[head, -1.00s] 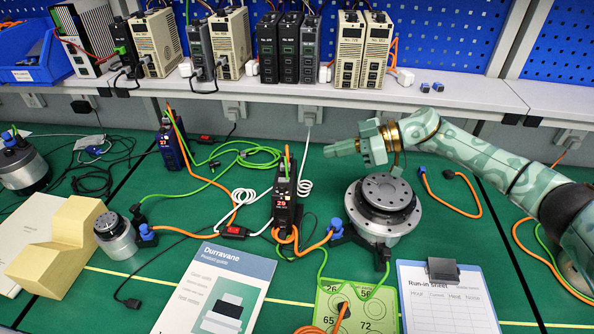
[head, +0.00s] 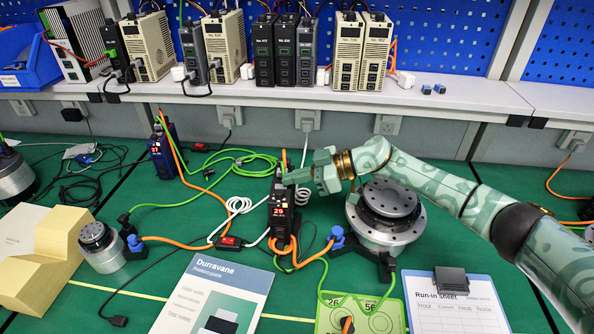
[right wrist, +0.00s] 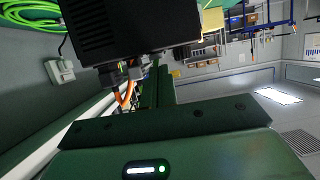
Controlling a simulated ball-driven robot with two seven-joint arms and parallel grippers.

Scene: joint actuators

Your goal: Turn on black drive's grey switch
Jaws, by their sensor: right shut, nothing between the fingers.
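The black drive (head: 282,212) stands upright on the green bench, its red display reading 29. Orange cables loop at its foot. My right gripper (head: 292,178) is shut and empty; its tip overlaps the drive's upper part in the head view. I cannot tell whether they touch. In the right wrist view a black ribbed housing (right wrist: 125,30), probably this drive, is close beyond the green gripper body. I cannot make out a grey switch on the drive. An inline switch with a red rocker (head: 230,242) lies on the cable to its left. My left gripper is not in view.
A round motor (head: 385,212) stands right of the drive, under my right arm. A dark blue drive (head: 164,155) stands at the back left. A booklet (head: 215,298), green card (head: 375,315) and clipboard (head: 455,305) lie in front. Cables cross the bench.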

